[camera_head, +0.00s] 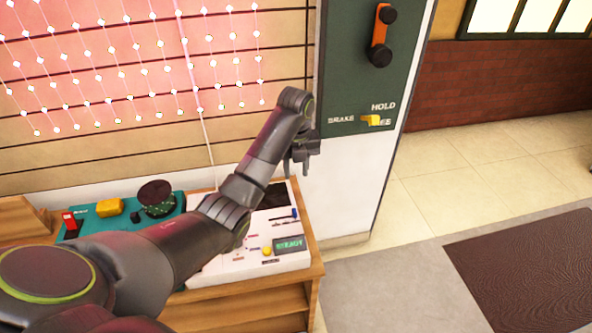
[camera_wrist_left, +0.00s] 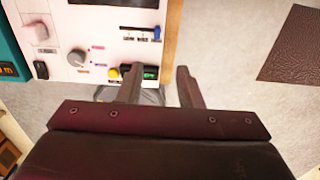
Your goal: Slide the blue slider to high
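The blue slider (camera_wrist_left: 157,33) is a small blue knob on the white control panel (camera_wrist_left: 98,42). In the left wrist view it sits at the right end of a dark horizontal slot, near the panel's right edge. In the head view the slider (camera_head: 295,213) is tiny, beside the arm; its labels are too small to read. My left gripper (camera_wrist_left: 158,76) is open and empty, its two fingers apart. In the wrist view the slider shows beyond the fingertips, not touched. In the head view the gripper (camera_head: 299,163) hangs above the panel's back right. My right gripper is not in view.
The white panel also has a green READY display (camera_head: 289,244), a yellow button (camera_head: 267,251) and a grey knob (camera_wrist_left: 76,57). A teal panel (camera_head: 100,222) lies to its left. A white pillar with a green brake board (camera_head: 345,95) stands behind.

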